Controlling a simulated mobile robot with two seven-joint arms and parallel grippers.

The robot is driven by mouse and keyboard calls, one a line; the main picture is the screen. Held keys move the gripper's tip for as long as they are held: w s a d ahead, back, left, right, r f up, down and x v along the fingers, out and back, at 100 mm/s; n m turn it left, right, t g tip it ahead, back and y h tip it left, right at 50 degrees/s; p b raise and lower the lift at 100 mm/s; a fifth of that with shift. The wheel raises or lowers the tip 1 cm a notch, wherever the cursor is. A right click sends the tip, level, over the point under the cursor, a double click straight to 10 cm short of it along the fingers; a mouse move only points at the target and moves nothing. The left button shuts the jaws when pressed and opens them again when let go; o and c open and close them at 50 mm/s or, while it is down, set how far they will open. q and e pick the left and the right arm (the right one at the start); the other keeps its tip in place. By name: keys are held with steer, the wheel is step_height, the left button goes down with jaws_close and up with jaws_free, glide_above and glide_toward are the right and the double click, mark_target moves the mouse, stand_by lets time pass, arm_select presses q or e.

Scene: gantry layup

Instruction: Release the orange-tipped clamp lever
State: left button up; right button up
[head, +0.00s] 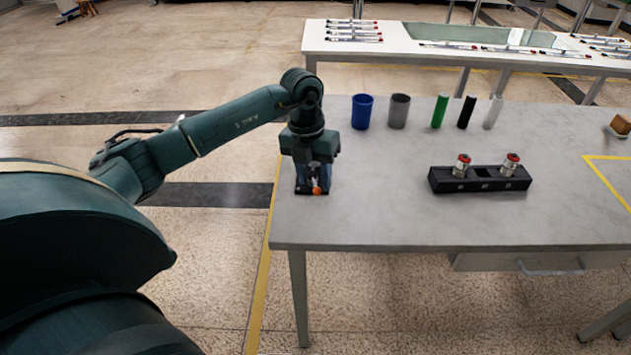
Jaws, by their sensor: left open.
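The orange tip (317,190) of the clamp lever shows low between my left gripper's fingers, near the left edge of the grey table. The clamp's dark base (302,191) sits on the table under the gripper. My left gripper (314,182) points straight down over the clamp and is open, with its fingers around or just in front of the lever; I cannot tell whether they touch it. The gripper hides most of the clamp, so the lever's angle is unclear. My right gripper is not in view.
On the grey table (400,220) stand a blue cup (362,112), a grey cup (399,111) and green (439,111), black (466,112) and white (492,112) cylinders. A black block (480,184) with two red-topped fittings lies to the right. The table's front middle is clear.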

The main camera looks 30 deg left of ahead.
arm_select(q)
steer(key=shift+d+f, duration=0.15)
steer(key=shift+f, duration=1.05)
steer(key=shift+c, duration=0.4)
jaws_close()
steer(key=shift+s+a+m+b, duration=0.2)
steer(key=shift+a+m+b, duration=0.15)
steer(key=shift+m, duration=0.45)
steer(key=shift+a+m, duration=0.1)
steer(key=shift+m, duration=0.2)
steer(key=shift+s+m, duration=0.15)
steer(key=shift+m, duration=0.15)
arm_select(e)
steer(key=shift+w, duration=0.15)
